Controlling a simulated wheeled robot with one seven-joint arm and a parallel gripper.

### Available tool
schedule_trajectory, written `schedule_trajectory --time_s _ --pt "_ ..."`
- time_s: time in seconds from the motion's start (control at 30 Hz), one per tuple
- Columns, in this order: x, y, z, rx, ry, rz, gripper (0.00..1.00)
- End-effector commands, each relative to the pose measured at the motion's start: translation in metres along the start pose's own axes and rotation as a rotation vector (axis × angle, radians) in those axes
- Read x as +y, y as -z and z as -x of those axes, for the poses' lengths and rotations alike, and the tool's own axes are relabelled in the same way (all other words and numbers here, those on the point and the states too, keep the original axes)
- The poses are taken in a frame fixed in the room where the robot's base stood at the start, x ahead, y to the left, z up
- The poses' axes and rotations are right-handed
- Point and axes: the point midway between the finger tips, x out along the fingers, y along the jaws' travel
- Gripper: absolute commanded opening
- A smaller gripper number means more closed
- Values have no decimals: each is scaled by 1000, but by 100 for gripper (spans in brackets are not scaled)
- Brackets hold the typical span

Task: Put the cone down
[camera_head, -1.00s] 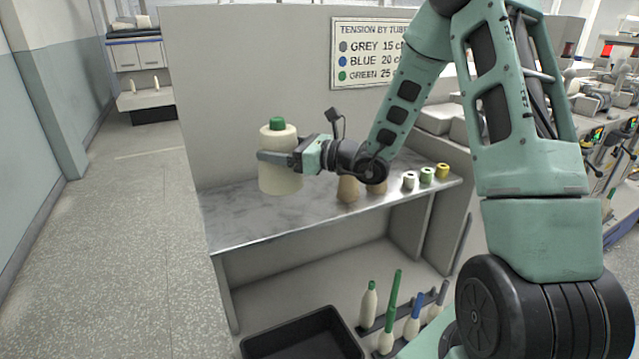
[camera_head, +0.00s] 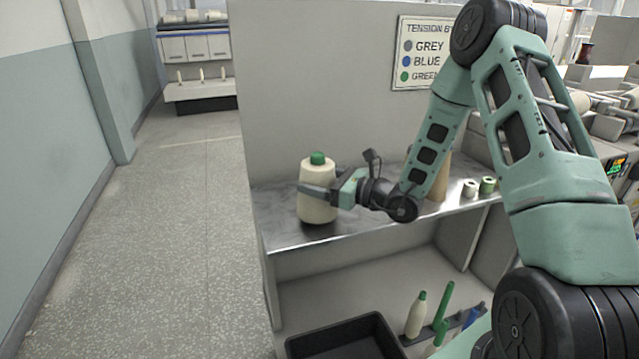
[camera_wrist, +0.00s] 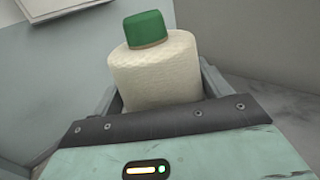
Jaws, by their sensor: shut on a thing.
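The cone (camera_head: 318,207) is cream yarn with a green top and stands upright over the left part of the grey metal shelf (camera_head: 276,232). My gripper (camera_head: 316,190) is shut on it from the right, with a finger across its upper body. The cone's base is at or just above the shelf top, with a dark shadow under it; I cannot tell whether it touches. In the wrist view the cone (camera_wrist: 155,80) sits between the two fingers (camera_wrist: 158,92), slightly tilted in the picture, and its lower part is hidden behind my gripper.
Small spools (camera_head: 470,188) and a brown cone (camera_head: 438,178) stand on the shelf to the right, partly behind my arm. A black bin (camera_head: 345,338) and a rack of cones and tubes (camera_head: 416,315) are below. A tension sign (camera_head: 420,52) hangs on the panel behind.

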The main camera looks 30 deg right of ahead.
Motion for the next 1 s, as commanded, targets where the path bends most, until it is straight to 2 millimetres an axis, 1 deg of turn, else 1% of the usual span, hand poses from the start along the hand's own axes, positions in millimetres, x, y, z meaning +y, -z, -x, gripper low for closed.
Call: schedule_trajectory --time_s 0.1,0.33,0.47,0.5,0.53,0.57,0.8,0.9,1.0 --pt "0 8 0 -2 0 0 44" --pt "0 8 0 -2 0 1 44" --pt "0 12 0 -2 0 1 44" --pt "0 11 0 -1 0 0 88" --pt "0 11 0 -1 0 0 96" --pt "0 11 0 -1 0 0 99" --pt "0 11 0 0 0 0 99" --pt "0 6 0 0 0 1 99" --pt "-1 10 13 2 2 1 99"
